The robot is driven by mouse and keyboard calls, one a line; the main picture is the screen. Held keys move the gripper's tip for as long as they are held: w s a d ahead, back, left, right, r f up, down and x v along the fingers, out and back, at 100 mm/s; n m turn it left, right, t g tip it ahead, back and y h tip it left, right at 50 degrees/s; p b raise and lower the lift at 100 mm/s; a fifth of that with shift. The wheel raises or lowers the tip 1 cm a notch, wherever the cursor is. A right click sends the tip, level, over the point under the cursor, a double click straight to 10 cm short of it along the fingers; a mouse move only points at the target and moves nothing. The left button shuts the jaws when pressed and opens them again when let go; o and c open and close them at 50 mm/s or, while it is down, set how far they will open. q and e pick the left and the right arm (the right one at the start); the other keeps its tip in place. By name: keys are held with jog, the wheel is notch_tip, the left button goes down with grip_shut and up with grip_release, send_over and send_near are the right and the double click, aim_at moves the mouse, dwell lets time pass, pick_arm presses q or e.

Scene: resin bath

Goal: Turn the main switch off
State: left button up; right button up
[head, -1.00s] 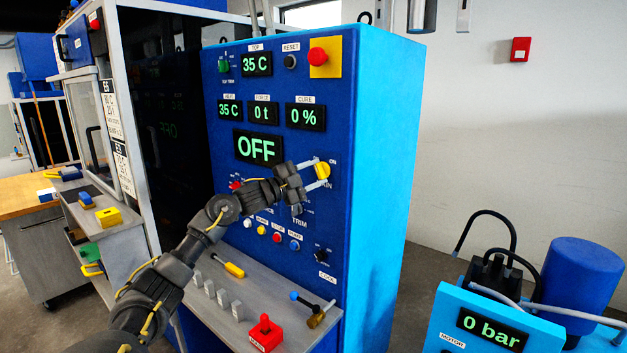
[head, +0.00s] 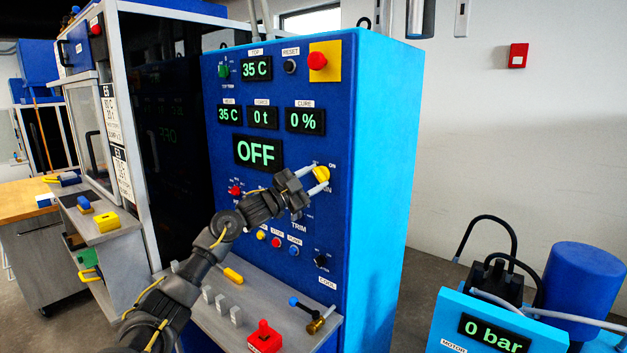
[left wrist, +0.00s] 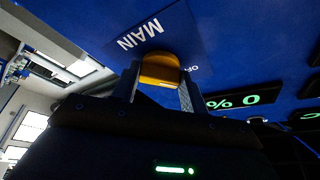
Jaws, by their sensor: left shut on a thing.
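The main switch is a yellow knob (head: 321,174) on the right side of the blue control panel, with an "ON" label by it. My left gripper (head: 318,176) reaches it from the left, its two fingers shut on the knob. In the left wrist view the knob (left wrist: 160,68) sits between the fingers, and a "MAIN" label (left wrist: 140,35) shows upside down on the plate behind it. The large display (head: 258,152) on the panel reads "OFF". My right gripper is in neither view.
A grey shelf below the panel carries a red block (head: 264,337), a blue-tipped lever (head: 304,309) and several grey blocks. A red emergency button (head: 317,61) is higher on the panel. A blue pump unit (head: 500,325) stands at the lower right.

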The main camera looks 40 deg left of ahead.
pick_arm(q)
jog(key=o, duration=1)
jog(key=shift+s+f, duration=0.1)
jog(key=shift+b+v, duration=2.35)
jog(key=shift+v, duration=2.95)
